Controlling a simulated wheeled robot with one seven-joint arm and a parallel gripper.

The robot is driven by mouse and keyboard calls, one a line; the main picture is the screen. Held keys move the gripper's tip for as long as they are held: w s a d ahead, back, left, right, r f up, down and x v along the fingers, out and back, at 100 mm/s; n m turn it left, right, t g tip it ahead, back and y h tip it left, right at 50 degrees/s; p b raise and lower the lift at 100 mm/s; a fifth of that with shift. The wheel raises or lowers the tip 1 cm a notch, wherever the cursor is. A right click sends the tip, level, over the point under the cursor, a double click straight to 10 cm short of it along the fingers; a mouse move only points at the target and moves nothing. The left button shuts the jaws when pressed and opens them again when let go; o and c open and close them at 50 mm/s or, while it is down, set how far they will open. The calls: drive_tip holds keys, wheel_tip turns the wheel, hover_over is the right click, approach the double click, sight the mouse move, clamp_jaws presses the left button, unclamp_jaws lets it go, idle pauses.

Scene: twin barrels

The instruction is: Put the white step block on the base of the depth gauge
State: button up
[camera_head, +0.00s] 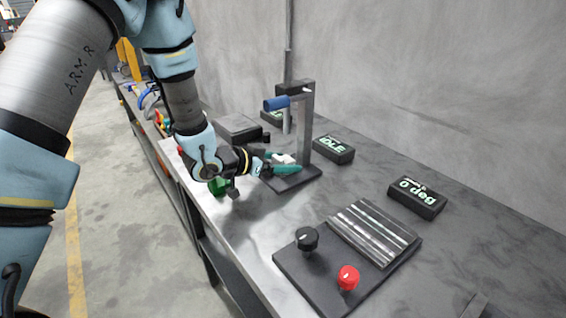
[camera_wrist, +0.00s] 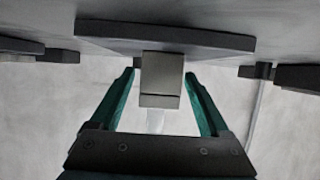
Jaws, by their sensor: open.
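The white step block (camera_head: 283,158) shows in the head view between the green fingers of my gripper (camera_head: 285,163), above or on the dark base (camera_head: 291,180) of the depth gauge (camera_head: 306,128). Contact with the base is unclear. The gauge's grey post stands beside my fingers. In the wrist view my gripper (camera_wrist: 160,82) is open, one finger on each side. A grey stepped shape (camera_wrist: 162,78) lies between them at the edge of the dark plate; I cannot tell surely whether it is the block or the post. Gaps show on both sides of it.
An IDLE display (camera_head: 334,150) and an angle display (camera_head: 417,198) stand on the bench. A plate with a ribbed slab (camera_head: 374,232), a black knob (camera_head: 307,239) and a red knob (camera_head: 348,278) fills the front.

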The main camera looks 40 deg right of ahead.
drive_tip(key=b+v, duration=0.2)
drive_tip(key=v, duration=1)
drive_tip(key=w+a+n+t+y, duration=0.1)
drive_tip(key=w+a+t, duration=0.1)
drive_tip(key=w+a, duration=0.1)
drive_tip(key=w+a+n+t+y, duration=0.1)
drive_tip(key=w+a+n, duration=0.1)
drive_tip(key=w+a, duration=0.1)
drive_tip(key=w+a+n+t+y, duration=0.1)
drive_tip(key=w+a+t, duration=0.1)
drive_tip(key=w+a, duration=0.1)
drive_tip(key=shift+w+t+y, duration=0.3)
drive_tip(key=shift+w, duration=0.5)
drive_tip(key=w+a+r+n+t+y, duration=0.15)
drive_tip(key=a+n+y, duration=0.7)
drive_tip(key=a, duration=1.35)
drive_tip(key=s+a+n+g+y, duration=0.1)
drive_tip(key=s+a+n+g, duration=0.3)
drive_tip(key=s+a, duration=0.3)
drive_tip(key=shift+s+f+n+g, duration=0.35)
drive_tip(key=shift+s+f+n, duration=0.1)
drive_tip(key=shift+s, duration=0.5)
